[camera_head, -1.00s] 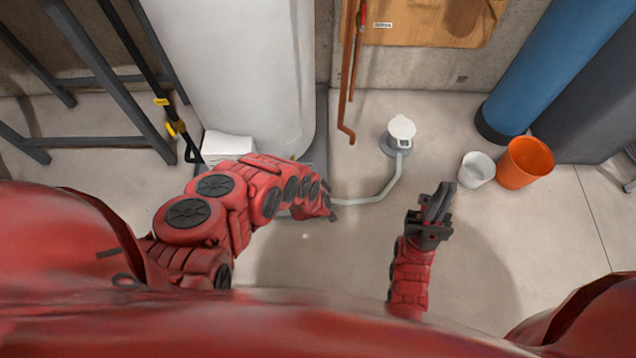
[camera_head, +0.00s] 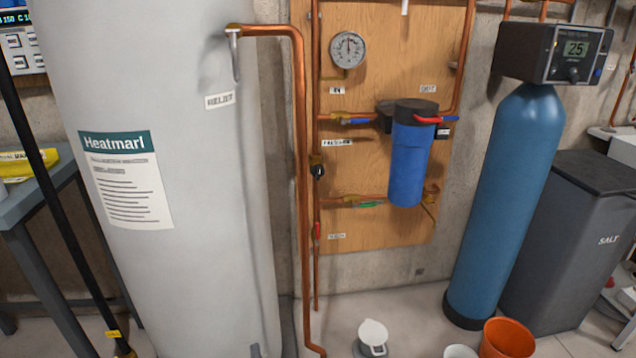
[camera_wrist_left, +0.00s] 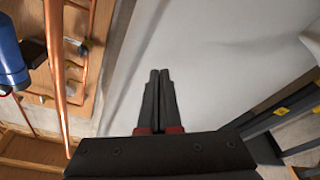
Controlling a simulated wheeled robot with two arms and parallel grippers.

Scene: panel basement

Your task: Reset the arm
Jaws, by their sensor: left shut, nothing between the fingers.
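My left gripper (camera_wrist_left: 159,78) shows in the left wrist view with its two dark fingers together, shut and empty. The pale side of the water heater (camera_wrist_left: 215,50) fills the view beyond the fingertips; I cannot tell the gap between them. My right gripper is in neither view.
A wooden board (camera_head: 380,215) carries copper pipes, a gauge (camera_head: 348,50) and a blue filter (camera_head: 408,160). A blue tank (camera_head: 510,190) and dark salt bin (camera_head: 580,240) stand right. An orange bucket (camera_head: 507,338), white bucket (camera_head: 460,351) and floor drain pump (camera_head: 373,337) are low.

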